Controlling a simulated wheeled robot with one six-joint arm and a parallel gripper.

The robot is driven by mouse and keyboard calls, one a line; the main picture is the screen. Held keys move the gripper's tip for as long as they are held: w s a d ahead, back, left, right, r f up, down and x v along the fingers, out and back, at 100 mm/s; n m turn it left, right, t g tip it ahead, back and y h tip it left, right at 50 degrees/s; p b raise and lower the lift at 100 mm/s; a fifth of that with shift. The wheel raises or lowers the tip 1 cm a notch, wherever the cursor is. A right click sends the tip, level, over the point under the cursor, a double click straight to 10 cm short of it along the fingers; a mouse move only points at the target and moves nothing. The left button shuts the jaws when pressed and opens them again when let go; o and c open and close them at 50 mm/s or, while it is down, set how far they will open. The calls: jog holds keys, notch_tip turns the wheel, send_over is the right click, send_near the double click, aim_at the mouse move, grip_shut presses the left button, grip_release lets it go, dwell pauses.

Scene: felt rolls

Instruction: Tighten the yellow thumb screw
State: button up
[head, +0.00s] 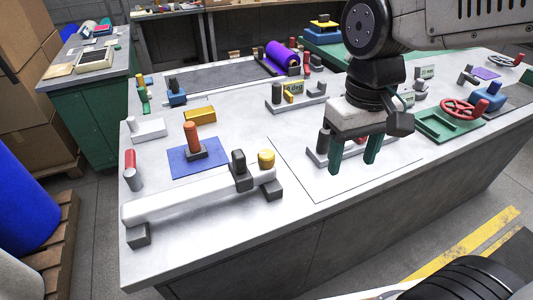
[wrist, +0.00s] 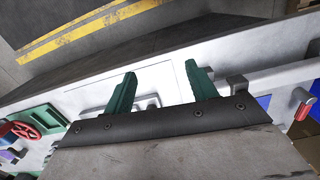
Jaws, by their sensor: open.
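The yellow thumb screw (head: 266,159) is a short yellow knob near the right end of a white rail (head: 180,203) at the front of the bench, beside a dark clamp block (head: 240,168). My gripper (head: 354,158) is open and empty, with two green fingers, to the right of the screw and apart from it. In the wrist view, my gripper (wrist: 161,75) has its fingers spread wide over the pale bench top. I cannot make out the yellow screw there; part of the rail (wrist: 280,77) shows at the right.
An orange-handled peg (head: 191,137) stands on a blue mat (head: 180,168) behind the rail. A yellow block (head: 200,116) lies farther back. A red handwheel (head: 461,109) on a green base is at the right. The bench top between screw and gripper looks clear.

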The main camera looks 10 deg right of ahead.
send_over(266, 154)
jog(key=s+d, duration=0.2)
jog(key=s, duration=0.1)
notch_tip(266, 154, down, 3)
jog(key=shift+m+t, duration=0.3)
jog(key=shift+m, duration=0.6)
jog(key=w+a, duration=0.1)
jog(key=w+a+r, duration=0.1)
jog(key=w, duration=0.1)
jog(key=shift+w, duration=0.15)
jog(key=shift+f, duration=0.25)
notch_tip(266, 154, down, 7)
jog(key=shift+f, duration=0.15)
jog(key=c, duration=1)
